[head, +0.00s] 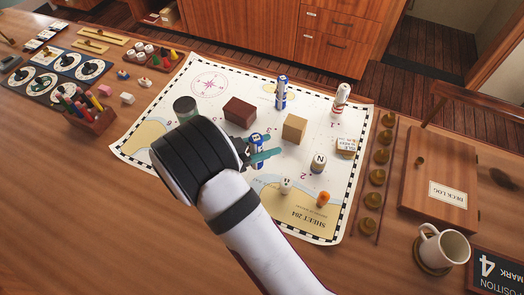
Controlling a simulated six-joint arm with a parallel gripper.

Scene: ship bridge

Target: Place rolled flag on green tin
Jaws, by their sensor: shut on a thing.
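A green tin (185,106), dark and round, stands on the chart's left part, partly behind my arm. My gripper (262,156) is over the middle of the chart, to the right of the tin. Its teal fingers are shut on a blue-and-white rolled flag (257,141), which looks upright. The fingers and arm hide part of this flag, and I cannot tell whether it touches the chart. Another blue-and-white roll (282,93) stands farther back, and a red-and-white roll (341,100) stands at the back right.
A dark red block (239,111) stands between the tin and the back roll. A tan block (294,129), a cylinder marked N (318,162) and small pieces stand right of my gripper on the chart (225,65). A pencil holder (91,119) and a mug (443,248) flank the chart.

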